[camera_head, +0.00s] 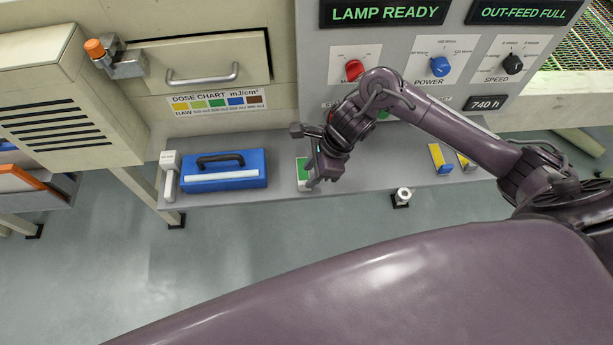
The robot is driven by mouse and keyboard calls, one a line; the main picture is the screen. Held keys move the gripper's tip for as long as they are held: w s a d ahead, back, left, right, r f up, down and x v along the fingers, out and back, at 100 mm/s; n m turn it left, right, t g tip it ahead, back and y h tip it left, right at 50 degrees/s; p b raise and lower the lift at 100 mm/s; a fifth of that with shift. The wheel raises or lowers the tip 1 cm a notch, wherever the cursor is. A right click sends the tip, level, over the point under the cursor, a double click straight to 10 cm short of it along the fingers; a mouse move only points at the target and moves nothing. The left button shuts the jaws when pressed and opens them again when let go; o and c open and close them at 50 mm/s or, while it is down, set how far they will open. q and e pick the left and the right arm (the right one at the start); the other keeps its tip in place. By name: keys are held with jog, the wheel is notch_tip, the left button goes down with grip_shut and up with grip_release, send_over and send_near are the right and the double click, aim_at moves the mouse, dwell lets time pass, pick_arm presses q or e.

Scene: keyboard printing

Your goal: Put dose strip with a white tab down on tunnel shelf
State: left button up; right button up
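A small green strip (302,170) with a white end shows at the middle of the grey tunnel shelf (380,178), near its front edge. My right gripper (312,184) points down right beside the strip and partly covers it. I cannot tell whether the strip lies on the shelf or is held, or whether the fingers are open or shut. My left gripper is not in view.
A blue case (212,182) with a black handle and a white stand (170,172) are on the shelf's left. A yellow and blue piece (438,157) and a yellow piece (464,160) are on its right. The control panel (320,50) rises behind. Bare shelf lies either side of the gripper.

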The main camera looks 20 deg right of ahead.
jog(key=v, duration=0.8)
